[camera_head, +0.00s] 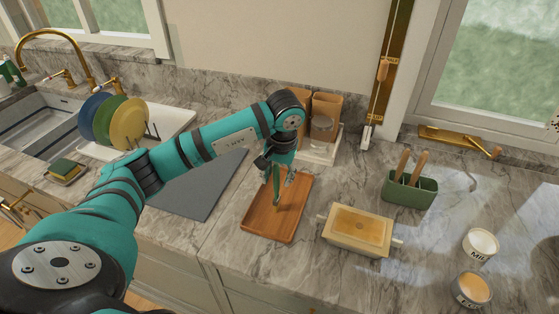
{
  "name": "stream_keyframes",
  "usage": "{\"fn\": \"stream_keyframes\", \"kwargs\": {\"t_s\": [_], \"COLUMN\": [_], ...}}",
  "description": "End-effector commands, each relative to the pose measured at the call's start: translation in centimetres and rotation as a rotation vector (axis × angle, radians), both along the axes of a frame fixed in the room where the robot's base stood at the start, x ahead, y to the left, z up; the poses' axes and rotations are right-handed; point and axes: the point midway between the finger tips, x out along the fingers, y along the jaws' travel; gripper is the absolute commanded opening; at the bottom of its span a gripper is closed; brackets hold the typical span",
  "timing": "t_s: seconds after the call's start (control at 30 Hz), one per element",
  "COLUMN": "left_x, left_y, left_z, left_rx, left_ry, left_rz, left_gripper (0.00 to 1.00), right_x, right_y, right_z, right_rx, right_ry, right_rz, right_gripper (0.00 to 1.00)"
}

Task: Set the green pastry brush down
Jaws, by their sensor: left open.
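My left gripper (279,178) points down over the wooden tray (259,224) on the marble counter. Its fingers are open. A slim green thing, which looks like the green pastry brush (276,186), shows upright between the fingers, with its lower end at or just above the tray. I cannot tell if it touches the tray, and the gripper hides part of it. My right gripper is not in view.
Two small tubs, one white (480,243) and one tan (471,289), are at the right. A grey mat (190,192) lies left. Plates (128,123) stand in a rack.

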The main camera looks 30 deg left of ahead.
Motion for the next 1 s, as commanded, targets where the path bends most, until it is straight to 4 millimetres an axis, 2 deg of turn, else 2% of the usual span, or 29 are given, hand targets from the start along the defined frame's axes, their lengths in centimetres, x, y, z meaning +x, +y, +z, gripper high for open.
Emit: {"fn": "stream_keyframes", "kwargs": {"t_s": [0.03,0.2,0.33,0.4,0.6,1.0], "left_x": [0.1,-0.2,-0.5,-0.6,-0.7,-0.7], "left_y": [-0.2,-0.7,-1.1,-1.1,-1.3,-1.4], "left_z": [0.8,4.7,7.4,8.4,9.6,9.6], "left_rx": [0.0,0.0,0.0,0.001,0.0,0.0], "left_ry": [-0.007,-0.008,-0.007,-0.005,-0.001,0.0], "left_rz": [-0.001,-0.001,-0.001,-0.001,0.001,0.001], "left_gripper": [0.41,0.41,0.41,0.41,0.41,0.41], "right_x": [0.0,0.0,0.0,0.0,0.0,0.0], "right_y": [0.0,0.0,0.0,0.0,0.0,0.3], "right_z": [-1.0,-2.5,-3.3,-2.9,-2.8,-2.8], "right_rx": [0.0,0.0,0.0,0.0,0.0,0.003], "right_ry": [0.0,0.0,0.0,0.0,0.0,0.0], "right_rz": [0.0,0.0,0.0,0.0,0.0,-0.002], "right_gripper": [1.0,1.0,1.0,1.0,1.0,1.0]}}
